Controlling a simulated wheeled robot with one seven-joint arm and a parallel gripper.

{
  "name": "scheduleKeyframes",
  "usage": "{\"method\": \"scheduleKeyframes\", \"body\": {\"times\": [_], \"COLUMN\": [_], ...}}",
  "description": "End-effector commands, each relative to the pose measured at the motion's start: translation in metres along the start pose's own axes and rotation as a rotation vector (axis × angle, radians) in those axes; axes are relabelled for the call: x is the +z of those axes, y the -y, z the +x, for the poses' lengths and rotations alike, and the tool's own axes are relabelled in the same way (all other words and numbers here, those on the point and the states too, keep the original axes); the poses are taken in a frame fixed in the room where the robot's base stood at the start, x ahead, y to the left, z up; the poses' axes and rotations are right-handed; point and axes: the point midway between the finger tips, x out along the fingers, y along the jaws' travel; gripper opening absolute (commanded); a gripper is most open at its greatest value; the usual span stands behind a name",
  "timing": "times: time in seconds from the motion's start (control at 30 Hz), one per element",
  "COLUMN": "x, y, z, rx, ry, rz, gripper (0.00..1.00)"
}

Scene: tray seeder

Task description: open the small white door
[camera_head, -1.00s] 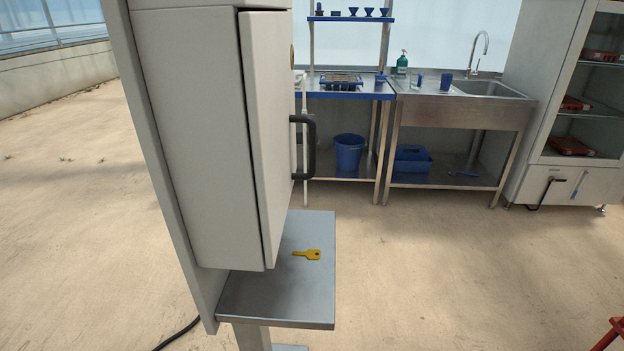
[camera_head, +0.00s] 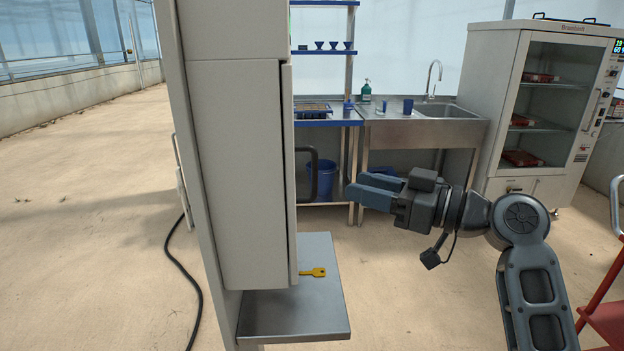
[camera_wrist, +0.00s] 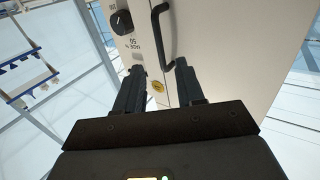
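The white door (camera_head: 290,170) is the front panel of a white box (camera_head: 238,170), seen nearly edge-on in the head view. It appears shut, with only a thin dark seam behind it. Its dark looped handle (camera_head: 314,178) sticks out to the right. My gripper (camera_head: 354,186) is to the right of the handle at about its height, pointing left, with a gap between. In the wrist view, my gripper (camera_wrist: 160,73) has its fingers apart and empty. The handle (camera_wrist: 161,30) on the white door (camera_wrist: 210,35) shows beyond the fingertips.
A black dial (camera_wrist: 121,22) is left of the handle in the wrist view. A sink bench (camera_head: 410,130) and glass-front cabinet (camera_head: 500,100) stand behind. A red frame (camera_head: 605,318) is at right.

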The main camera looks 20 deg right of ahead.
Motion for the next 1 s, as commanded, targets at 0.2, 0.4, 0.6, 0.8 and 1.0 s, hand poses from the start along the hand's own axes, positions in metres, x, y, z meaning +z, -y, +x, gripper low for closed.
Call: {"method": "scheduleKeyframes", "body": {"times": [0.2, 0.4, 0.6, 0.8, 1.0], "x": [-0.002, -0.002, -0.001, 0.000, 0.000], "y": [0.001, 0.001, 0.000, 0.000, 0.000], "z": [0.025, 0.056, 0.073, 0.077, 0.076], "rx": [-0.004, -0.003, -0.001, 0.000, 0.000], "ry": [0.002, 0.002, 0.000, 0.001, 0.001], "rz": [-0.001, 0.001, 0.000, 0.000, 0.000], "gripper": [0.38, 0.38, 0.38, 0.38, 0.30]}}
